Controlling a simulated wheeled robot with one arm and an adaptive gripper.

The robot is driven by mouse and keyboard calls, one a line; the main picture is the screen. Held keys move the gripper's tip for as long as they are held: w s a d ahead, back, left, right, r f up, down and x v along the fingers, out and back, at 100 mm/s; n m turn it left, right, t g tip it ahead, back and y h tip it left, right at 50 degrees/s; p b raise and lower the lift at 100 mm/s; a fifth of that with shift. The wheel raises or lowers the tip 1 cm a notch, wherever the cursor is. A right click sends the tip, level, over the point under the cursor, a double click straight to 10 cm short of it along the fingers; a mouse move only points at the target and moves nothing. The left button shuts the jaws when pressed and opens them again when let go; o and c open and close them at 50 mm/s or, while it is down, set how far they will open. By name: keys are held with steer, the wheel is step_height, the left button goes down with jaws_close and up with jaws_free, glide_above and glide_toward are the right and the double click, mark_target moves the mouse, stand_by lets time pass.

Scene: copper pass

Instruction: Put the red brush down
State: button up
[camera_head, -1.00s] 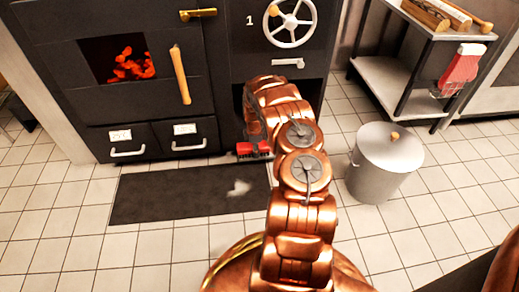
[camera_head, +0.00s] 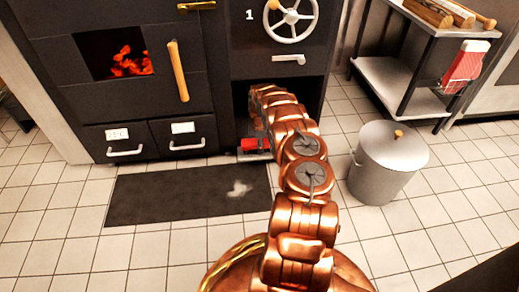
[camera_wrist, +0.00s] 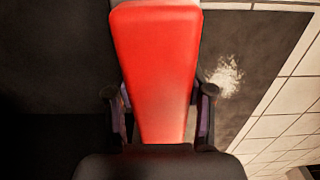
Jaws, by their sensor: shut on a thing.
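The red brush (camera_head: 256,145) is at the end of my arm, low in front of the dark open bay under the wheel. In the wrist view the red brush (camera_wrist: 156,60) fills the middle, a wide red block that narrows toward my gripper. My gripper (camera_wrist: 160,110) is shut on it, with one finger at each side. In the head view my arm hides most of the gripper. I cannot tell whether the brush touches the floor or the bay's edge.
A dark mat (camera_head: 185,192) with a pale powdery patch (camera_head: 239,188) lies before the oven (camera_head: 125,100). A lidded metal bin (camera_head: 387,165) stands right of my arm. Tiled floor is free at left.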

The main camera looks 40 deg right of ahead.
steer(key=shift+f, duration=0.6)
steer(key=shift+r, duration=0.1)
steer(key=o, duration=1.1)
